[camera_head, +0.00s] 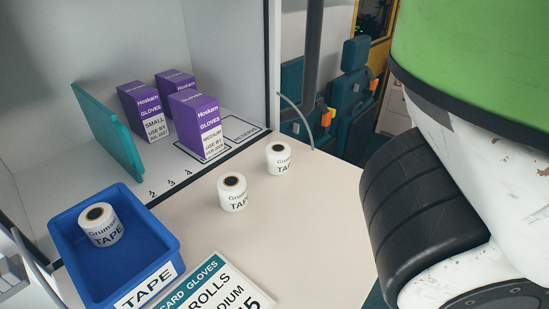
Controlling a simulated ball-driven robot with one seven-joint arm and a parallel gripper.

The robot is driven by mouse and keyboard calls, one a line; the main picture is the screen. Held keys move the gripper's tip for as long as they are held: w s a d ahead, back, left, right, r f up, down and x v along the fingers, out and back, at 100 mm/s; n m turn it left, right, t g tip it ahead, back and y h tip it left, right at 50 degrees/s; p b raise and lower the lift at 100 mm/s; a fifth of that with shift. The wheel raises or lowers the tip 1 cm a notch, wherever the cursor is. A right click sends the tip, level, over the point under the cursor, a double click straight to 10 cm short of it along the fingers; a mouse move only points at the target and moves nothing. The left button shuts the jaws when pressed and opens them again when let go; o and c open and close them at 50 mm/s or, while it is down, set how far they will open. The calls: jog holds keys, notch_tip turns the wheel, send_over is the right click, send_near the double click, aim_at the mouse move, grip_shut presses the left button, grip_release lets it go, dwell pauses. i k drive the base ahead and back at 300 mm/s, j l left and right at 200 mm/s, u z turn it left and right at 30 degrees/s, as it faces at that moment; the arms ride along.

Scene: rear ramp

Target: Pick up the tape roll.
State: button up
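Three white tape rolls with dark cores and printed "TAPE" labels are in view. One tape roll (101,230) sits inside a blue bin (148,256) marked "TAPE" at the lower left. A second tape roll (233,198) stands on the pale counter (304,218), near the middle of the picture. A third tape roll (278,161) stands on the counter farther back and to the right, apart from the second. All three stand with the core opening facing up. My gripper is not in view.
Purple glove boxes (198,125) stand in the shelf bay behind, beside a teal divider (107,132). A glove card (217,286) lies at the counter's front. A large green, white and black body (450,190) fills the right side. Counter right of the rolls is clear.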

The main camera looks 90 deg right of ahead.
aim_at(232, 187)
jog(key=k+l+u, duration=0.25)
jog(key=u, duration=0.2)
jog(key=k+l+u, duration=0.25)
jog(key=u, duration=0.2)
jog(key=k+l+u, duration=0.2)
jog(key=k+l, duration=0.05)
